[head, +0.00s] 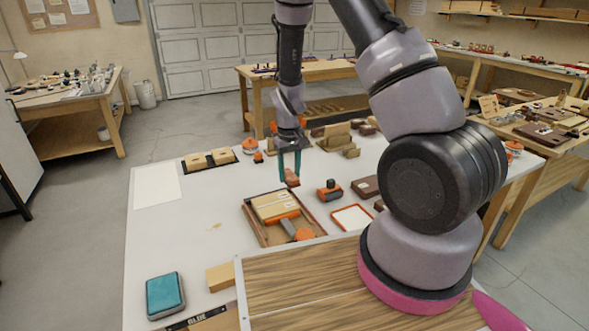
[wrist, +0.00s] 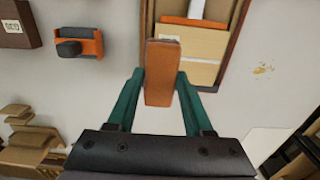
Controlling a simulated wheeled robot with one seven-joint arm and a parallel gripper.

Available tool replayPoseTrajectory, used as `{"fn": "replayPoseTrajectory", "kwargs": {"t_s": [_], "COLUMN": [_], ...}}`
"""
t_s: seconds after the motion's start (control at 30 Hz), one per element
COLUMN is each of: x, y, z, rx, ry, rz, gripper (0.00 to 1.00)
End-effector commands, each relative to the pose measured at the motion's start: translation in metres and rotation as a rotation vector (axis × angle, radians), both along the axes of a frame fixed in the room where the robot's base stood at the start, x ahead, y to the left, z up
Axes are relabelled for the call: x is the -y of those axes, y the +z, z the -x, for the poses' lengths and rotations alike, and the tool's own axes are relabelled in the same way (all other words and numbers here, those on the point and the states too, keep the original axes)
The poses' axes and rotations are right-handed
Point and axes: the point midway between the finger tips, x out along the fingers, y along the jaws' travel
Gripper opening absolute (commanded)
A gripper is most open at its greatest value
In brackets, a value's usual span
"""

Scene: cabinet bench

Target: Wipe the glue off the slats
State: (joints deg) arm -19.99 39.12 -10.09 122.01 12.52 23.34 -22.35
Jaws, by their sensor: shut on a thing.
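My gripper (head: 289,170) has teal fingers shut on an orange-brown block (wrist: 163,72), held above the bench. In the wrist view, the fingers (wrist: 156,95) press its two sides. Light wooden slats (wrist: 190,66) lie in a brown-framed tray (head: 253,228) just beyond the held block in the wrist view; in the head view the slats (head: 272,205) lie nearer the camera than the gripper. An orange-handled tool (head: 284,222) lies across the slats. I cannot clearly make out glue on the slats. A pale yellowish smear (wrist: 264,69) marks the bench top beside the tray.
An orange and dark tool (head: 330,190) and a red-framed white panel (head: 352,217) stand right of the tray. A turquoise-topped box (head: 165,295) sits at the front left. Wooden blocks stand behind. The bench (head: 165,240) is mostly clear left of the tray.

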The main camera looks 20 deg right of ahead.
Motion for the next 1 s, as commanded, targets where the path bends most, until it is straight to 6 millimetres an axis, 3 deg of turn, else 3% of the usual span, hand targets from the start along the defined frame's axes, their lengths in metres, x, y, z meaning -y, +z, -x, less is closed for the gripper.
{"fn": "replayPoseTrajectory", "kwargs": {"t_s": [0.6, 1.0], "x": [-0.001, -0.001], "y": [-0.051, -0.056], "z": [0.0, 0.0], "rx": [-0.001, 0.0], "ry": [0.0, 0.0], "rz": [-0.001, 0.0], "gripper": [0.07, 0.07]}}
